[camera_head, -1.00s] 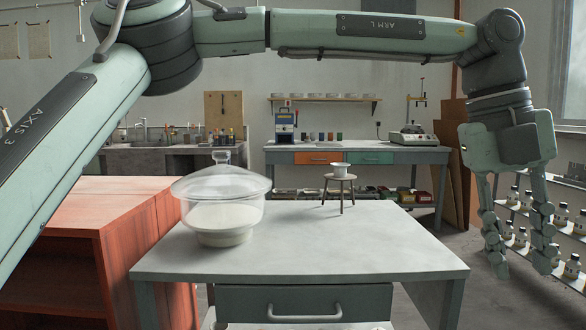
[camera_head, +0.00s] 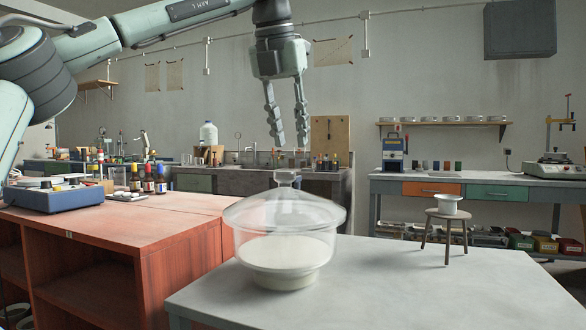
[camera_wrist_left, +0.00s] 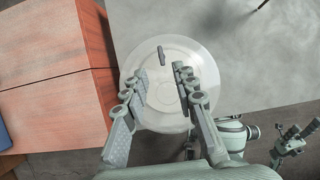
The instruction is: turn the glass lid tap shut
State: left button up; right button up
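A glass desiccator (camera_head: 284,238) with a domed glass lid (camera_head: 284,211) stands on the grey bench, a white plate inside it. The lid's tap (camera_head: 287,178) sits on top at the centre. My left gripper (camera_head: 290,143) hangs above the lid, pointing down, fingers apart with nothing between them. In the left wrist view the lid (camera_wrist_left: 205,70) is seen from above, between and beyond the open fingers (camera_wrist_left: 160,82). A dark bar-shaped part, likely the tap handle (camera_wrist_left: 161,56), shows just ahead of the fingertips.
The grey bench top (camera_head: 390,290) is clear to the right of the desiccator, apart from a small stool (camera_head: 445,235) with a white dish (camera_head: 449,203) on it. A red wooden cabinet (camera_head: 120,235) adjoins at left, carrying a blue device (camera_head: 55,197) and bottles.

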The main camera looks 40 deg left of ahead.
aim_at(297, 184)
pick_arm(q)
jog(key=b+x, duration=0.1)
jog(key=x, duration=0.6)
jog(key=shift+d, duration=0.1)
pick_arm(e)
jog(key=shift+s+d+r+t, duration=0.45)
jog(key=shift+s+r+t, duration=0.3)
jog(key=shift+r+t, duration=0.05)
pick_arm(q)
jog(key=shift+c, duration=0.5)
grip_shut()
